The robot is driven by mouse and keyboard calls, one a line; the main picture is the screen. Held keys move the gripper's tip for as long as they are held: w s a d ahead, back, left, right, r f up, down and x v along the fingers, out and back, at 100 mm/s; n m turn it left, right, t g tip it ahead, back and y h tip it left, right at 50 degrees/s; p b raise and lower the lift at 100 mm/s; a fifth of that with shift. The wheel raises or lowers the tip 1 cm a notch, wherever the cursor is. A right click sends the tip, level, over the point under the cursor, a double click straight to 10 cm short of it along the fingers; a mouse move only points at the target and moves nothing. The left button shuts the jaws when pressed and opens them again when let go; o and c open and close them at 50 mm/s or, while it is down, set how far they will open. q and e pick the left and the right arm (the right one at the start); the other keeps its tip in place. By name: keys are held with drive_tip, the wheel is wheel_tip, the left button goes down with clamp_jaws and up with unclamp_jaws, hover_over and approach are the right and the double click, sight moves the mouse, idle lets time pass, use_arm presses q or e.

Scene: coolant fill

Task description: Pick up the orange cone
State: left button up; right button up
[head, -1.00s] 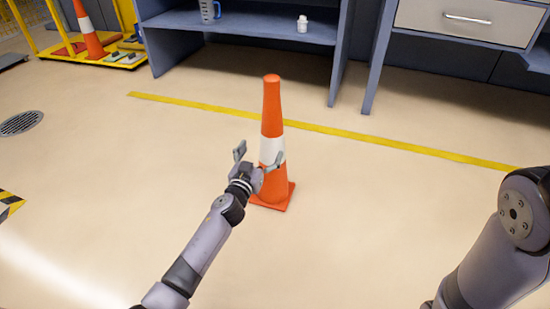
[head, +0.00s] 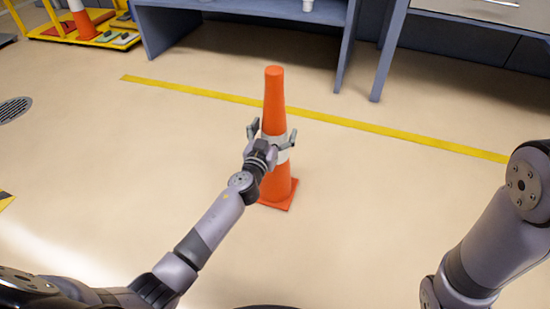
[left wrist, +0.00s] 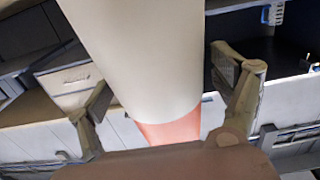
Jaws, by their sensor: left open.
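The orange cone (head: 275,98) with a white band stands upright on the floor near the middle of the head view. My left gripper (head: 271,136) is open at the height of the white band, with a finger on either side of the cone. In the left wrist view the cone's white band (left wrist: 150,60) fills the middle between the two open fingers of the left gripper (left wrist: 165,95), with gaps visible at the sides. My right arm shows at the right of the head view, but its gripper is out of view.
A yellow floor line (head: 350,124) runs behind the cone. Blue-grey workbenches (head: 345,45) stand beyond it. A yellow cart (head: 75,35) holding another orange and white cone (head: 83,20) is at the far left. The floor around the near cone is clear.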

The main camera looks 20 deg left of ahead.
use_arm(q)
drive_tip(key=shift+r, duration=0.1)
clamp_jaws()
idle(1.0)
